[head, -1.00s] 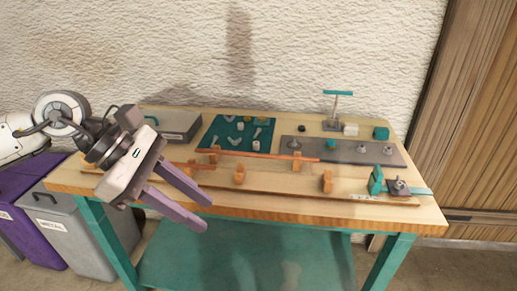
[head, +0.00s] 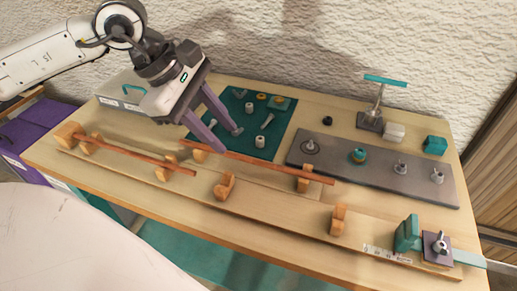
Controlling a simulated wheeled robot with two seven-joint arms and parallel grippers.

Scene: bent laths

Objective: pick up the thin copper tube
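Two copper-coloured tubes lie on the workbench. One tube (head: 262,164) runs from the middle towards the right, with a wooden block (head: 304,181) near its right end. The other tube (head: 140,155) lies further left and nearer the front, across wooden blocks (head: 88,146). I cannot tell for sure which is the thinner one. My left gripper (head: 230,140) is open, with its two purple fingers apart and nothing between them. Its fingertips show just beyond the left part of the middle tube, over the teal mat; their height is unclear. My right gripper is not in view.
The teal mat (head: 281,137) holds small metal parts. A grey plate (head: 423,186) with several fittings lies at the right. A teal clamp block (head: 406,233) stands at the front right on a long wooden board (head: 284,219). A stand with a teal bar (head: 385,80) rises behind.

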